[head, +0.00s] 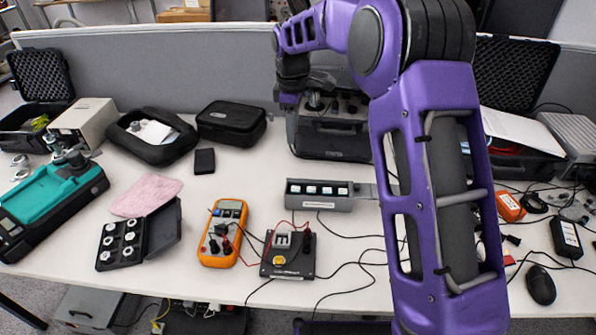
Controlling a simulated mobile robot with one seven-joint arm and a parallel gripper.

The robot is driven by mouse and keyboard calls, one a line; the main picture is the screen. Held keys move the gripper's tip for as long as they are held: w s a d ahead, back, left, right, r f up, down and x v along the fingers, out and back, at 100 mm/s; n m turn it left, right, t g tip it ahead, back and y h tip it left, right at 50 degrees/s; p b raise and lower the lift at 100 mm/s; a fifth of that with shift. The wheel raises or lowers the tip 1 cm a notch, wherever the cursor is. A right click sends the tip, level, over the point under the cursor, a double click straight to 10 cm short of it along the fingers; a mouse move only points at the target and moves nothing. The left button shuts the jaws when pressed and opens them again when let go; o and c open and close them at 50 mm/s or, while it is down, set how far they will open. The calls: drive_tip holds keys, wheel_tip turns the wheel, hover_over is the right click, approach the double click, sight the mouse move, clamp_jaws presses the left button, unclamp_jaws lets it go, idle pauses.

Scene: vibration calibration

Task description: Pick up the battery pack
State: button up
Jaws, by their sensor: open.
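A small flat black block (204,161) lies alone on the white table, in front of a black zipped case; it may be the battery pack, but I cannot tell for sure. A black box with a pale label (566,238) lies among cables at the far right and could also be it. My gripper (290,99) is up at the back centre, in front of a black equipment case, to the right of the small block and well apart from it. It is open. The fingertips are small and dark here, and I see nothing held between them.
A black equipment case (332,140) stands behind my gripper. An orange multimeter (223,235), a black switch box (288,255) with wires and a grey tray (318,203) stand mid-table. A zipped case (232,122) is behind the small block. My purple arm hides part of the right side.

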wheel_tip(320, 180, down, 2)
drive_tip(key=n+g, duration=0.1)
drive_tip(key=b, duration=0.1)
hover_over(296, 189)
wheel_tip(296, 189, down, 11)
drive_tip(key=shift+d+r, duration=0.1)
drive_tip(key=shift+f+b, duration=0.4)
drive_tip(key=shift+f, duration=2.8)
clamp_jaws()
